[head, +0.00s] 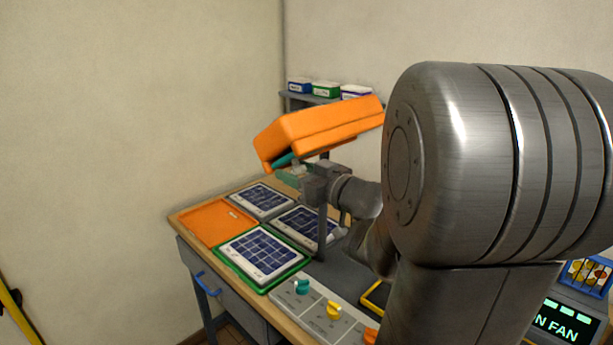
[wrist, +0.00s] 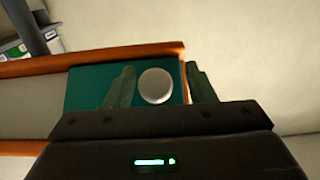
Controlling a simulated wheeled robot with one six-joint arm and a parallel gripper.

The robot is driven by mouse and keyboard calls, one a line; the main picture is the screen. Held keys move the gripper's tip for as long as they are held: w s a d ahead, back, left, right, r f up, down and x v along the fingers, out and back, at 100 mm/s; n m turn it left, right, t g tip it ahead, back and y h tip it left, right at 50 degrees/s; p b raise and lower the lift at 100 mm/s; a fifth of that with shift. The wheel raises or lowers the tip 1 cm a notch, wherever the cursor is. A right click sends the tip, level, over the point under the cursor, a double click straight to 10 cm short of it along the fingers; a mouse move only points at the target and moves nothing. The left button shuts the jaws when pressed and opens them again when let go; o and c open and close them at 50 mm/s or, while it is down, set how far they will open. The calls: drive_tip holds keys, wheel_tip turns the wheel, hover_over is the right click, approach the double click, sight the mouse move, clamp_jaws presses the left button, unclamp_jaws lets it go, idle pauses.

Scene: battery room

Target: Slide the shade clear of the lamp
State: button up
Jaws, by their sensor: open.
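An orange housing (head: 320,127), apparently the lamp, hangs tilted above the table in the head view. Its orange edge (wrist: 110,54) crosses the wrist view. A teal plate (wrist: 88,88), apparently the shade, lies within the orange frame and carries a round pale knob (wrist: 156,86). A bit of teal shows under the housing in the head view (head: 284,160). My gripper (wrist: 160,72) is open, with one finger on each side of the knob. I cannot tell whether either finger touches it. In the head view my arm partly hides the gripper and the housing's right end.
Below, the wooden table (head: 177,219) holds several solar panels; one sits in a green tray (head: 228,271), beside a bare orange tray (head: 213,222). A switch panel (head: 318,312) with coloured knobs is in front. A shelf (head: 296,98) with small boxes stands behind.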

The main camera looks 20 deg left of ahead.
drive_tip(key=b+v, duration=0.1)
drive_tip(key=v, duration=1.2)
drive_tip(key=shift+s+d, duration=0.15)
drive_tip(key=shift+d, duration=0.2)
drive_tip(key=shift+a, duration=0.1)
drive_tip(key=shift+p+x, duration=0.5)
drive_tip(key=shift+x, duration=6.05)
